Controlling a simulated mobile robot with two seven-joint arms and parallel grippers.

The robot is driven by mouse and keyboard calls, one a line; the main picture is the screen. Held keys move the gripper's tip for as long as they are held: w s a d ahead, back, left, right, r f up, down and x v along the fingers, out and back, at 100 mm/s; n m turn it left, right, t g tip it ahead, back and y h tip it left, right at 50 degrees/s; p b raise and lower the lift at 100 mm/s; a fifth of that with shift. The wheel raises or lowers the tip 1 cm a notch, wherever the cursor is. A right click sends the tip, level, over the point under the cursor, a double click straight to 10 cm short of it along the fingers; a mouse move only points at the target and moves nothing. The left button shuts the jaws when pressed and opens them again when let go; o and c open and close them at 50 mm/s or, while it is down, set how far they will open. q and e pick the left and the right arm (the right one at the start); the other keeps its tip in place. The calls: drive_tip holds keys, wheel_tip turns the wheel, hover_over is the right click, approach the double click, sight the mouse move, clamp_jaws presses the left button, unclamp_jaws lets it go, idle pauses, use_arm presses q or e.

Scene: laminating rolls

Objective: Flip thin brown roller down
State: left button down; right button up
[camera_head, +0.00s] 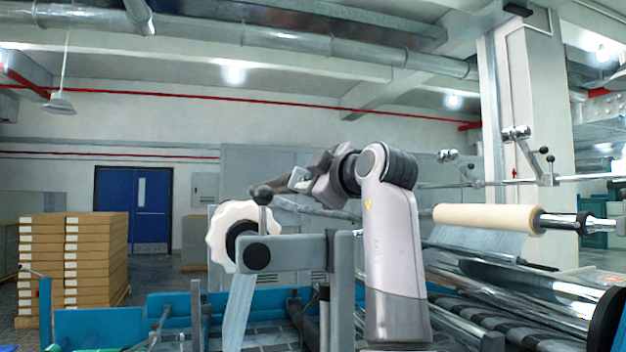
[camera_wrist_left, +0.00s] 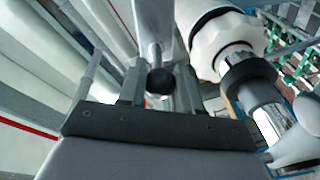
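A beige-brown roller (camera_head: 485,217) lies level on a dark shaft at the right of the head view, clear of my left gripper. My left gripper (camera_head: 278,188) reaches leftward to a lever with a dark ball knob (camera_head: 262,194), which stands up from a grey machine arm. The lever's rod runs up from the knob there. A white roll (camera_head: 232,235) with a scalloped edge is just below and left of the gripper. My right gripper is not in view.
The grey machine frame (camera_head: 288,252) is close below my left arm. Metal rollers (camera_head: 530,290) fill the lower right. Another ball-ended lever (camera_head: 547,165) stands on a rail above the beige roller. Stacked boxes (camera_head: 75,258) stand far left.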

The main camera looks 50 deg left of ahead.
use_arm(q)
drive_tip(key=f, duration=0.1)
drive_tip(key=f+b, duration=0.1)
drive_tip(key=s+f+b, duration=0.1)
drive_tip(key=shift+a, duration=0.25)
drive_tip(key=c, duration=0.8)
unclamp_jaws()
drive_tip(key=shift+w, duration=0.1)
drive_tip(key=shift+r, duration=0.1)
drive_tip(key=shift+d, duration=0.1)
drive_tip(key=b+v, duration=0.1)
drive_tip(key=v, duration=0.6)
drive_tip(key=shift+b, duration=0.35)
